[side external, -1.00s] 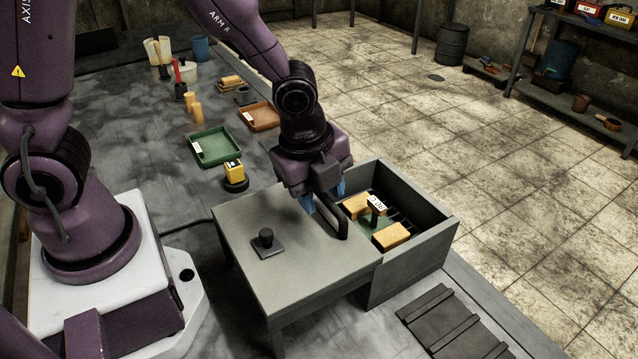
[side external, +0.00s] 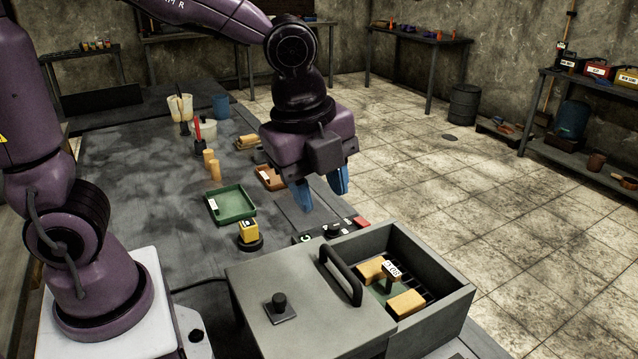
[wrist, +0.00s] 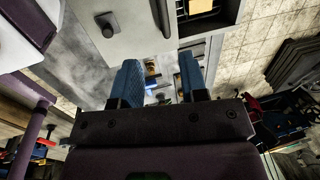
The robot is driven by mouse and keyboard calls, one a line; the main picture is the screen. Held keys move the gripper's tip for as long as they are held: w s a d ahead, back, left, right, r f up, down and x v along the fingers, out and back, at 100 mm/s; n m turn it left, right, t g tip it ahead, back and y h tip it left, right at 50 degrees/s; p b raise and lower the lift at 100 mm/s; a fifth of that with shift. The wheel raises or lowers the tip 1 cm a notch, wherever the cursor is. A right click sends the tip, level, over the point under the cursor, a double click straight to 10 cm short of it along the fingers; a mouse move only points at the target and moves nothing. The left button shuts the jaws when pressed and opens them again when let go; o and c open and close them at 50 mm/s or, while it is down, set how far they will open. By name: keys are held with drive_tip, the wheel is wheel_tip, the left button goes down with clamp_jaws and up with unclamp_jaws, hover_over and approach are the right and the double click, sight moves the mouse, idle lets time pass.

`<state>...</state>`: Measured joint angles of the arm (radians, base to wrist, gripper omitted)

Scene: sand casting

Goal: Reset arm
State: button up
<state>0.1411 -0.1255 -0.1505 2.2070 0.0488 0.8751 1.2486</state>
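My gripper (side external: 321,192) hangs in the air above the table, behind the grey box in the side view. Its two blue fingers are apart with nothing visible between them, and they also show in the wrist view (wrist: 161,82). The arm is bent at the wrist with the fingers pointing down. The grey box has a flat lid (side external: 300,300) with a black bar handle (side external: 340,275) and a small knob (side external: 280,303). My gripper is clear of the handle.
The box's open compartment (side external: 452,293) holds tan blocks and a labelled piece. A green tray (side external: 230,219) and an orange tray (side external: 268,185) lie on the table. A yellow block (side external: 248,230) stands on a black round base. Tan cylinders and cups stand farther back.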

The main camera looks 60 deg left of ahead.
drive_tip(key=s+a+r+n+t, duration=0.3)
drive_tip(key=s+a+r+n, duration=0.2)
drive_tip(key=n, duration=1.3)
drive_tip(key=s+a, duration=0.3)
drive_tip(key=s, duration=0.1)
